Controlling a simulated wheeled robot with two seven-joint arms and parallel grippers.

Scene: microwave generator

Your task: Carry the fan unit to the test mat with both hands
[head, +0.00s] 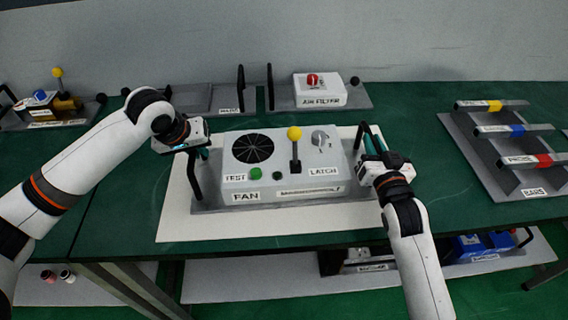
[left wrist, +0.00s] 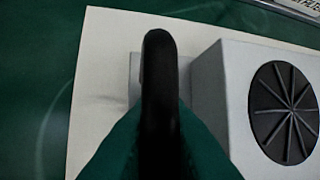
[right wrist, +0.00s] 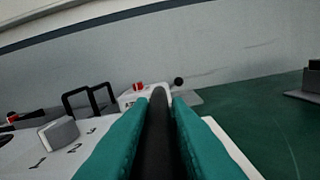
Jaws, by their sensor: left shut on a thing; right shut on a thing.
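The fan unit (head: 262,185) is a light grey box on a grey base plate. It has a round black fan grille, a green TEST button, a yellow-knobbed lever and a LATCH dial. It is over the white test mat (head: 180,222); I cannot tell whether it touches the mat. My left gripper (head: 190,150) is shut on the black handle at the unit's left end; that handle (left wrist: 160,90) fills the middle of the left wrist view. My right gripper (head: 372,158) is shut on the right handle, seen between its teal fingers in the right wrist view (right wrist: 158,130).
The air filter unit (head: 320,92) stands behind on its plate, beside another handled plate (head: 210,98). A rack of bars (head: 510,150) stands on the right. A unit with yellow and blue knobs (head: 45,105) stands at the left. Green table shows around the mat.

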